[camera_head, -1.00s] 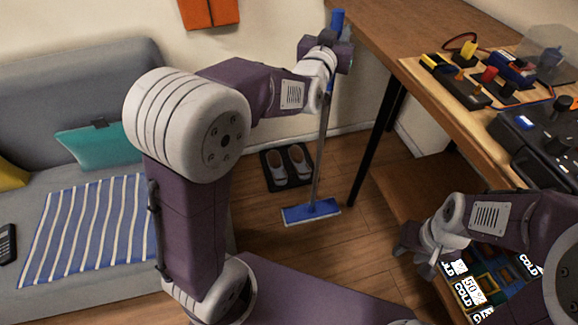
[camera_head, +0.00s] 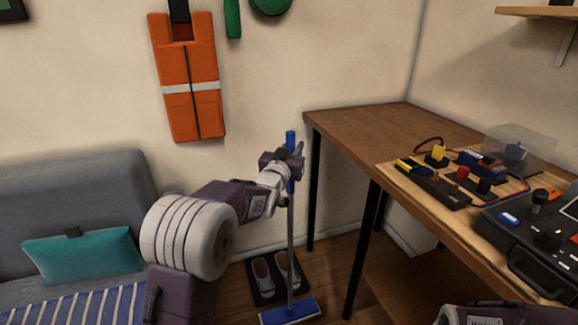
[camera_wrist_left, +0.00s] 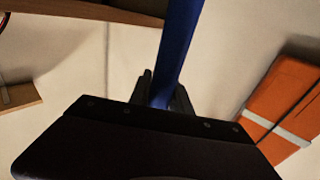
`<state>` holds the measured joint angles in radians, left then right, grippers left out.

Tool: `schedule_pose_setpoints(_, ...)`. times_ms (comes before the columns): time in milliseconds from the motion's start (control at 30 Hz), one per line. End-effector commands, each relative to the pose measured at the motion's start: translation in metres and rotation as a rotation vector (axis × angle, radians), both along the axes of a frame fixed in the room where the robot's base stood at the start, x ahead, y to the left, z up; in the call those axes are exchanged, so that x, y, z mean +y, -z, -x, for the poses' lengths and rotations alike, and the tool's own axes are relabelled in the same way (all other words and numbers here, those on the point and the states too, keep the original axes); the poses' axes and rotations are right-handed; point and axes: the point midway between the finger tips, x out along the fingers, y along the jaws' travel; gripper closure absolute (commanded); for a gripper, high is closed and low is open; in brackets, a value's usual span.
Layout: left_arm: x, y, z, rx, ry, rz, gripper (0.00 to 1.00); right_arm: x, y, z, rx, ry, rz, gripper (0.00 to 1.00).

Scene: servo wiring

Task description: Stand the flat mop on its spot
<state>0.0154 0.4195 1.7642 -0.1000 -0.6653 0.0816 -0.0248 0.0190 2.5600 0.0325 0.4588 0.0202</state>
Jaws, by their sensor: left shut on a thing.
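The flat mop (camera_head: 290,225) has a blue grip at the top, a thin grey pole and a flat blue head (camera_head: 290,312). It stands close to upright, with its head at floor level in front of the shoe tray. My left gripper (camera_head: 291,166) is shut on the blue grip near the top of the mop. In the left wrist view the blue handle (camera_wrist_left: 178,45) runs up between the dark fingers (camera_wrist_left: 160,92). My right arm shows only as a link at the lower right edge, and its gripper is out of the picture. No marked spot for the mop can be made out.
A grey sofa (camera_head: 70,205) is on the left. An orange vest (camera_head: 190,85) hangs above.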

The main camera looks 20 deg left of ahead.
Motion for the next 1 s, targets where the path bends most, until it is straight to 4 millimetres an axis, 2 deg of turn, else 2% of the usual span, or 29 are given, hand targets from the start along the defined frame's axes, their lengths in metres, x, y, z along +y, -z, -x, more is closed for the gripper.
schedule_pose_setpoints(133, 0.014, 0.011, -0.014, -0.005, -0.001, 0.000, 1.00, 0.000, 0.005, 0.000, 0.000, 0.000, 0.000, 0.64)
schedule_pose_setpoints(367, 0.017, 0.014, -0.018, -0.005, 0.001, 0.001, 1.00, 0.000, 0.006, 0.000, 0.000, 0.000, 0.000, 0.64)
schedule_pose_setpoints(633, 0.017, 0.055, -0.018, -0.003, 0.001, 0.000, 1.00, 0.000, 0.028, 0.000, 0.000, 0.000, 0.000, 0.64)
schedule_pose_setpoints(967, 0.017, 0.057, -0.018, -0.005, 0.001, 0.000, 1.00, 0.000, 0.029, 0.000, 0.000, 0.000, 0.000, 0.64)
schedule_pose_setpoints(1000, 0.017, 0.058, -0.018, 0.000, 0.000, 0.000, 0.70, 0.000, 0.029, 0.000, 0.000, 0.000, 0.000, 0.64)
